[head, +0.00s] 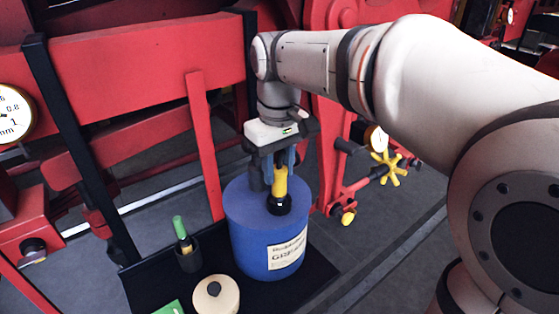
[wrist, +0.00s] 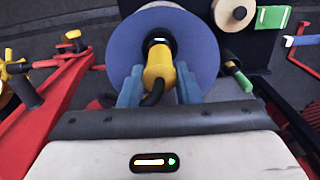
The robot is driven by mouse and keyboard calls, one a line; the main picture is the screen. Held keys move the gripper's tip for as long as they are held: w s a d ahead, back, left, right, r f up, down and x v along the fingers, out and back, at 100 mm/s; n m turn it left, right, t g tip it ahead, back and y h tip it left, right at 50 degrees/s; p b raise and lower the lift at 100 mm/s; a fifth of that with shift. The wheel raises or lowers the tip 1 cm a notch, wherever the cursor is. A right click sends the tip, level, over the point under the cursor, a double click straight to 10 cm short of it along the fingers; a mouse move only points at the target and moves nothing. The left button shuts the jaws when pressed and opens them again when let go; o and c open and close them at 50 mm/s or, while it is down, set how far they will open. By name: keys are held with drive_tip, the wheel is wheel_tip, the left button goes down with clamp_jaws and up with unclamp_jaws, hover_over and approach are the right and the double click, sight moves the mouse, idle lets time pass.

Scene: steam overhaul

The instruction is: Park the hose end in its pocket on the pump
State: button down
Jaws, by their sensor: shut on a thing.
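My gripper (head: 280,161) is shut on the yellow hose end (head: 279,184), with one blue finger on each side. The hose end points down and its black tip lies over the lid of the blue grease drum (head: 250,240). I cannot tell whether the tip touches the lid or sits in a pocket. In the wrist view the yellow hose end (wrist: 158,66) lies between the fingers (wrist: 159,90), with a black hose curving beside it. The blue lid (wrist: 205,45) is behind it. A dark upright piece (head: 256,177) shows left of the fingers; I cannot tell what it is.
Red frames stand behind and left. A yellow handwheel (head: 386,168) is at right.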

drive_tip(key=shift+f+b, duration=0.3)
drive_tip(key=shift+f, duration=0.25)
drive_tip(key=c, duration=1)
unclamp_jaws()
drive_tip(key=shift+o, duration=0.2)
drive_tip(key=shift+r, duration=0.15)
wheel_tip(320, 180, up, 8)
drive_tip(key=shift+f, duration=0.25)
drive_tip(key=s+d+f+m+t, duration=0.1)
drive_tip(key=s+d+f+m, duration=0.2)
drive_tip(key=s+d+f, duration=0.3)
drive_tip(key=s+d+f+m+t, duration=0.2)
drive_tip(key=s+d+f, duration=0.4)
drive_tip(key=f, duration=0.6)
drive_tip(key=shift+s+d+m, duration=0.3)
drive_tip(key=shift+d+m, duration=0.15)
drive_tip(key=shift+m, duration=0.35)
